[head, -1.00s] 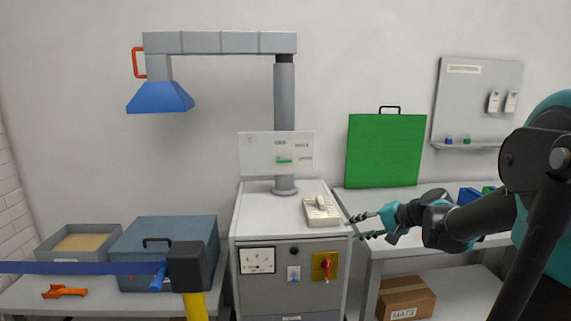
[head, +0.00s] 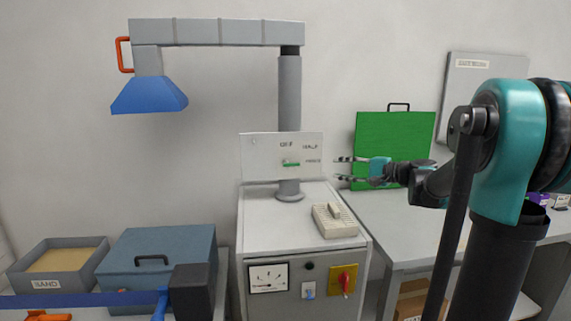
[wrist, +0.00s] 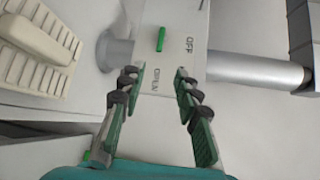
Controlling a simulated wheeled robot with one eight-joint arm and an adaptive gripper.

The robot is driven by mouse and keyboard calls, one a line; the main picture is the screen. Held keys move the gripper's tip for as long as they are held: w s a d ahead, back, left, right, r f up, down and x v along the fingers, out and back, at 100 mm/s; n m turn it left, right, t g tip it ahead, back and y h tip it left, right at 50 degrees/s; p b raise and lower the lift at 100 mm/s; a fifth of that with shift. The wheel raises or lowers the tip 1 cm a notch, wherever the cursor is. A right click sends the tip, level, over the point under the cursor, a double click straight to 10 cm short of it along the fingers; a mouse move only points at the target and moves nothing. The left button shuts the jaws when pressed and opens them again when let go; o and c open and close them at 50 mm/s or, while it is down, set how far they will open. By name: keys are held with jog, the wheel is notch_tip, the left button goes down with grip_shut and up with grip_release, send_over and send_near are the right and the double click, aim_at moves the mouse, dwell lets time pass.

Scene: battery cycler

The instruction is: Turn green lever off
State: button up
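The green lever (head: 290,163) is a small bar on a white panel (head: 260,157) fixed to the grey post above the cabinet. It lies level in the head view, pointing toward a label at the right. My gripper (head: 342,168) is just right of the panel in the head view.
Below stands the cabinet with a ribbed pale switch (head: 335,220) on top and a red rotary handle (head: 345,283) in front. A green board (head: 395,135) stands behind my gripper. A blue hood (head: 149,95) hangs at left from the overhead duct.

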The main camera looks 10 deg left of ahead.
aim_at(296, 165)
jog(key=x, duration=1.7)
jog(key=shift+w+a, duration=0.25)
jog(key=shift+a, duration=0.1)
jog(key=shift+c, duration=0.6)
grip_shut()
